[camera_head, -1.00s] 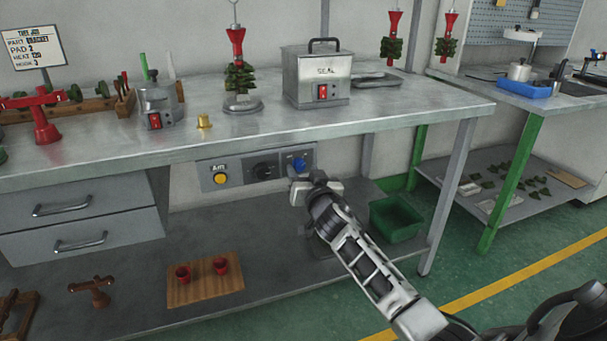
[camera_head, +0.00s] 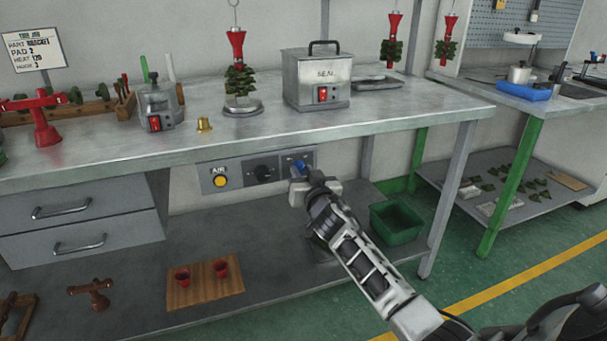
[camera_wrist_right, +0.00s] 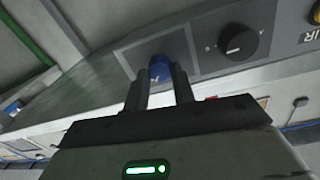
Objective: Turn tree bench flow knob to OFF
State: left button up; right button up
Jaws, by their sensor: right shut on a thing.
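A grey control panel (camera_head: 216,168) under the front edge of the bench carries a yellow button marked AIR, a black knob (camera_head: 263,173) and a blue knob (camera_head: 301,166). My right gripper (camera_head: 299,171) is at the panel's right end, shut on the blue knob. In the right wrist view the blue knob (camera_wrist_right: 160,68) sits between the two fingers (camera_wrist_right: 161,84), with the black knob (camera_wrist_right: 238,42) beside it. The fingers hide part of the blue knob, and I cannot read its setting. My left gripper is not in view.
The steel bench top (camera_head: 290,125) is above the panel, with a SEAL box (camera_head: 316,75) on it. A green bin (camera_head: 397,223) stands on the lower shelf right of my arm. A wooden board (camera_head: 205,287) with two red cups lies on the shelf.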

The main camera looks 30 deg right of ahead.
jog(key=n, duration=0.4)
jog(key=shift+n, duration=0.4)
jog(key=n, duration=0.3)
jog(key=shift+n, duration=0.3)
jog(key=n, duration=0.5)
jog(key=shift+n+t+y, duration=0.3)
jog(key=shift+f+n, duration=0.1)
jog(key=shift+n, duration=1.8)
jog(key=o, duration=1)
